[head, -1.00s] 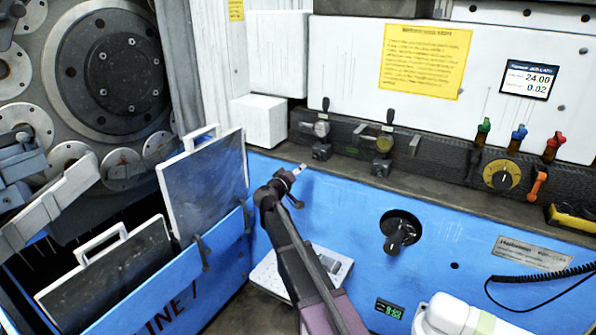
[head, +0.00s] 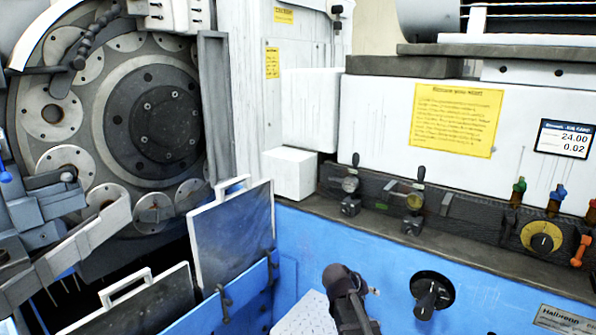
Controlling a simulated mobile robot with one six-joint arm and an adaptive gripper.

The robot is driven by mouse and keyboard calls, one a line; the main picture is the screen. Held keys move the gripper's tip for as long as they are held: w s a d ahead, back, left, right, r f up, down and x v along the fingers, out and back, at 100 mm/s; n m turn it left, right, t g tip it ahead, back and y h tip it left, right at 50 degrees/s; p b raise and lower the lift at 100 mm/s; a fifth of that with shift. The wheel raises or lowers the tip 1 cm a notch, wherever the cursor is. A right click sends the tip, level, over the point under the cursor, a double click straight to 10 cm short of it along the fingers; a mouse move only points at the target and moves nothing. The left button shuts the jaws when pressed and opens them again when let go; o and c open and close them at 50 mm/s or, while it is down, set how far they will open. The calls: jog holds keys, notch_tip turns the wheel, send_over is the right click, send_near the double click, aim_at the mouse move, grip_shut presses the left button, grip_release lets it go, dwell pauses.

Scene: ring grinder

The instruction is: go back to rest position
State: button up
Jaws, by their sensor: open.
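My arm rises from the bottom edge in the head view, in front of the blue machine panel (head: 480,290). Its dark upper end is just left of the black round knob (head: 432,296). My gripper (head: 372,291) is mostly hidden behind that end; only a small light tip shows at its right side, apart from the knob. It is open and I see nothing held in it.
Two framed panels with handles, one upright (head: 232,240) and one lower (head: 140,305), stand at the left. Behind them is a large grinder disc (head: 160,120). A dark ledge with valves (head: 414,205) runs above my arm. A white block (head: 290,172) sits left of it.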

jog(key=s+a+f+g+y, duration=0.1)
jog(key=s+f+g+y, duration=0.15)
jog(key=s, duration=0.35)
jog(key=s+a+f+n+g+y, duration=0.1)
jog(key=s+a+y, duration=0.15)
jog(key=s, duration=0.35)
jog(key=s+a+f+g+y, duration=0.1)
jog(key=s+g+y, duration=0.15)
jog(key=s, duration=0.35)
notch_tip(320, 180, up, 16)
jog(key=t+p, duration=0.1)
jog(key=p, duration=1.6)
jog(key=shift+d+r+p, duration=0.25)
jog(key=shift+p, duration=0.05)
